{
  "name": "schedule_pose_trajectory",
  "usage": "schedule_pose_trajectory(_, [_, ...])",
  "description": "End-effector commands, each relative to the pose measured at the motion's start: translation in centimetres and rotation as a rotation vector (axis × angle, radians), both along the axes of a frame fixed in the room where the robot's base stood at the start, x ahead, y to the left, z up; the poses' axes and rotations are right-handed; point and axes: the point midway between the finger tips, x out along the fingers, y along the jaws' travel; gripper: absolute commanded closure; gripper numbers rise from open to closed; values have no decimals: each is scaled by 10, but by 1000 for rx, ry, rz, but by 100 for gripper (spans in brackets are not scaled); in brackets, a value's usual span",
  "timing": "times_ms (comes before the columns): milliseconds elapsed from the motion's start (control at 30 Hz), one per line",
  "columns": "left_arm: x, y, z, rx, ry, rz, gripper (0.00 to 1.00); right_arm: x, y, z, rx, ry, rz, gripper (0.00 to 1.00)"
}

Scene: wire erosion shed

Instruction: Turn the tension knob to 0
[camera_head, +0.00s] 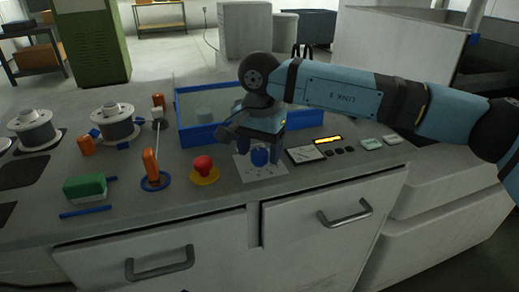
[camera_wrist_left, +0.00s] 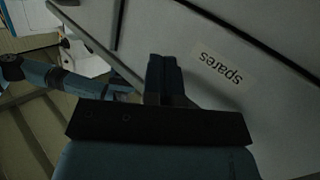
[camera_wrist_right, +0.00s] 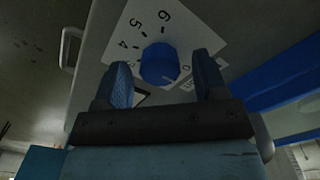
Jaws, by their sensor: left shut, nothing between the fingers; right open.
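The tension knob is a round blue knob (camera_head: 260,157) on a white dial plate (camera_head: 246,173) on the bench top. In the right wrist view the knob (camera_wrist_right: 159,64) sits on the plate (camera_wrist_right: 190,22) with printed numbers, 4, 5, 6 and 0 among them; its pointer is hard to make out. My right gripper (camera_wrist_right: 161,75) is open, with one finger on either side of the knob; whether they touch it is unclear. In the head view this gripper (camera_head: 262,140) is over the knob. My left gripper (camera_wrist_left: 166,62) is shut and empty, near a grey surface labelled "spares".
A red button on a yellow base (camera_head: 204,170) stands left of the plate. A blue-rimmed bin (camera_head: 200,134) is behind, and a meter panel (camera_head: 306,154) is to the right. Orange-handled levers (camera_head: 151,165), a green block (camera_head: 86,187) and spools (camera_head: 116,124) are further left.

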Motion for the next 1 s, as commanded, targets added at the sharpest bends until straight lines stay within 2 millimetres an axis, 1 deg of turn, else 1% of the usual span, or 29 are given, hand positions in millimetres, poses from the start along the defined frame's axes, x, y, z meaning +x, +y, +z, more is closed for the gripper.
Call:
schedule_pose_trajectory(133, [0,2,0,20,19,3,100,0,0,26,0,-3,0,35])
schedule_pose_trajectory(267, [-1,8,-9,51,63,11,100,1,0,57,0,-4,0,35])
schedule_pose_trajectory(400, [-8,16,-26,86,131,24,100,0,0,89,1,-3,0,35])
schedule_pose_trajectory(500, [-13,19,-38,103,175,28,100,0,0,107,0,-4,0,35])
schedule_pose_trajectory(600, [-16,22,-44,115,204,36,100,0,0,121,0,-2,0,35])
schedule_pose_trajectory(767, [-19,24,-51,119,230,42,100,0,0,133,1,-2,0,35])
schedule_pose_trajectory(1000, [-19,23,-51,122,232,40,100,0,0,134,0,-1,1,35])
